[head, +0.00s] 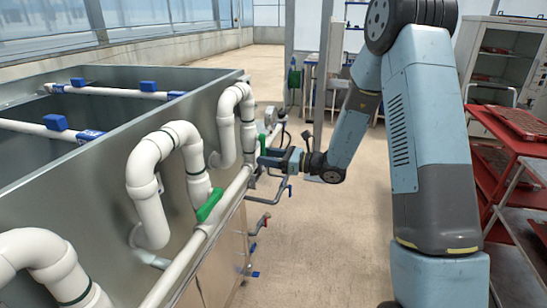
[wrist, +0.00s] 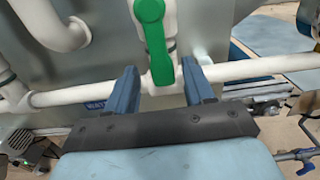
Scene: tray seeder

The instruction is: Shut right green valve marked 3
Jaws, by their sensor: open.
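A green valve handle (wrist: 156,42) stands upright in the wrist view, in line with the white riser pipe and across the horizontal white pipe (wrist: 80,96). My gripper (wrist: 160,84) is open, with one blue finger on each side of the handle's lower end. I cannot tell whether either finger touches it. In the head view this far green handle (head: 262,142) shows just beyond my gripper (head: 264,158), partly hidden. A nearer green valve handle (head: 210,205) sits lower on the same pipe, apart from my gripper. No number 3 is legible on either.
A metal tank (head: 110,115) with curved white pipes (head: 150,160) fills the left. Small taps with blue and red handles (head: 262,222) stick out below the pipe. A red rack (head: 505,145) stands at the right. The floor between is clear.

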